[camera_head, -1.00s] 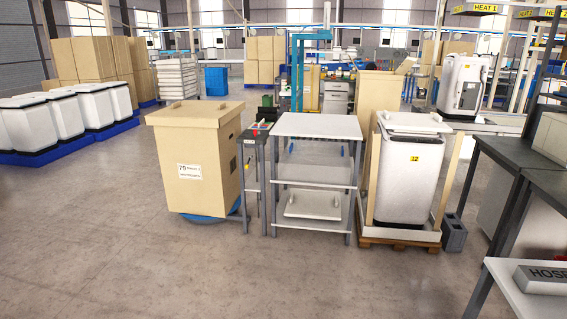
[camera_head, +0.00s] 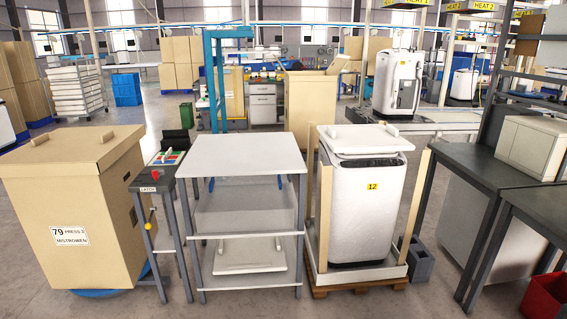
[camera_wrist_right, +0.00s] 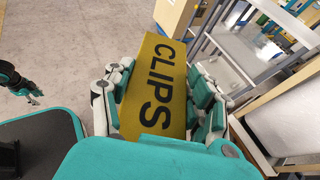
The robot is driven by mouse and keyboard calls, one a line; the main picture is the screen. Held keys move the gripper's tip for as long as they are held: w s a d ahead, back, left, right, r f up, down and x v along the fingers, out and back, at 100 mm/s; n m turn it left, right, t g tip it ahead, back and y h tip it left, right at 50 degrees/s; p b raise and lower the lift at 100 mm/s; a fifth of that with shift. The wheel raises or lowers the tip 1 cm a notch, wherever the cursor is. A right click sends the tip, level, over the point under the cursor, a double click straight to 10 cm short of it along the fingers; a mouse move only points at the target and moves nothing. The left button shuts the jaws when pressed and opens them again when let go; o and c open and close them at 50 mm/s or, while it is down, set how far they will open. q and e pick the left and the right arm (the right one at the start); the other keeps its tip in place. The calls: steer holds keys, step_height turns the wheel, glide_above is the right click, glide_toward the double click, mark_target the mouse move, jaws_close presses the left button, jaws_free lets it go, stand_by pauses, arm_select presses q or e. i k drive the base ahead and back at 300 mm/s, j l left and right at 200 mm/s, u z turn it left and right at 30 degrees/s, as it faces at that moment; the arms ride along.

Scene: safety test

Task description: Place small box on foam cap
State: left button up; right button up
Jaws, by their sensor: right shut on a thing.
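The small box (camera_wrist_right: 158,85) is yellow-brown with "CLIPS" in black letters. My right gripper (camera_wrist_right: 160,95) is shut on it, with fingers on both sides, in the right wrist view. A white foam cap (camera_head: 365,142) sits on top of the white appliance (camera_head: 365,210) labelled 12 in the head view. A similar white piece (camera_head: 250,258) lies on the low shelf of the rack. My left gripper (camera_wrist_right: 22,84) shows small at the left edge of the wrist view; its jaw state is unclear. Neither gripper shows in the head view.
A white-topped rack (camera_head: 245,155) stands left of the appliance. A large cardboard box (camera_head: 105,225) is further left, beside a latch stand (camera_head: 165,175). Wooden posts (camera_head: 418,200) flank the appliance on its pallet. A dark table (camera_head: 475,165) stands at right.

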mark_target(361, 133)
steer(key=i+z, duration=0.25)
steer(key=i, duration=0.65)
steer(key=i+j+z, duration=0.1)
steer(key=i+z, duration=0.15)
steer(key=i, duration=0.6)
